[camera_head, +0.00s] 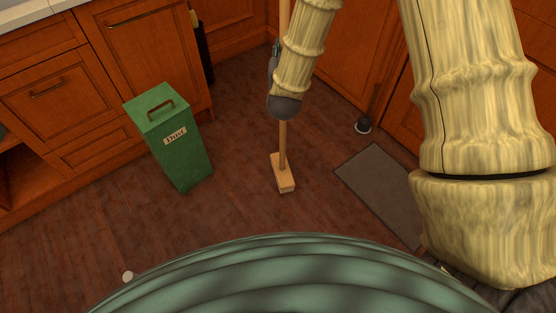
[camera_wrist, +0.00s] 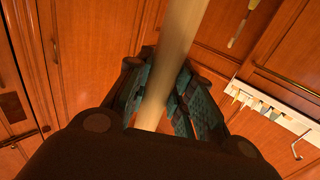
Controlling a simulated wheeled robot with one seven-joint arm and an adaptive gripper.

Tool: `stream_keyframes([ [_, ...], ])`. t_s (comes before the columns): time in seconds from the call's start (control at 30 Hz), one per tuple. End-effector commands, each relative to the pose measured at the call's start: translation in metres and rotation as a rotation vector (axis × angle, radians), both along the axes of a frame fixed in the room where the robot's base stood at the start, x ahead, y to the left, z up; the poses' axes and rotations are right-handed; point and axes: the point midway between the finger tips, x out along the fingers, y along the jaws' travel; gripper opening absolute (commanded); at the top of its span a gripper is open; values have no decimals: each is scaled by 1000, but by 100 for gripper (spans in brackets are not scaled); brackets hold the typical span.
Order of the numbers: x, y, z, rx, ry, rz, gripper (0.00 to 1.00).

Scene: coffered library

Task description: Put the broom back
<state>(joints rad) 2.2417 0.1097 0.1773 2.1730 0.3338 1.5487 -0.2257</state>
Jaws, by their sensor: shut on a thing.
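The broom (camera_head: 283,150) has a long pale wooden handle and a pale block head. In the head view it stands nearly upright, its head at or just above the brown floor; I cannot tell if it touches. My gripper (camera_head: 276,65) is at the handle, partly hidden behind my wrist. In the wrist view the broom handle (camera_wrist: 177,45) runs between the teal-padded fingers of my gripper (camera_wrist: 160,98), which are shut on it. A white wall rack (camera_wrist: 268,105) with several clips and a hook is at the right in the wrist view.
A green dust bin (camera_head: 174,140) stands left of the broom. Wooden cabinets (camera_head: 60,95) line the left and back. Floor around the broom head is clear.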

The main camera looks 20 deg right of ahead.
Motion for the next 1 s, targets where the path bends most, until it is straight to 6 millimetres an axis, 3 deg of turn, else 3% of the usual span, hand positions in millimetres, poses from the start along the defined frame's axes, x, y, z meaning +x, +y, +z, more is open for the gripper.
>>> stream_keyframes([
  [0.37, 8, -3, -2, 2, -2, -7, 0],
  [1.0, 118, -22, -13, 3, -2, -7, 0],
])
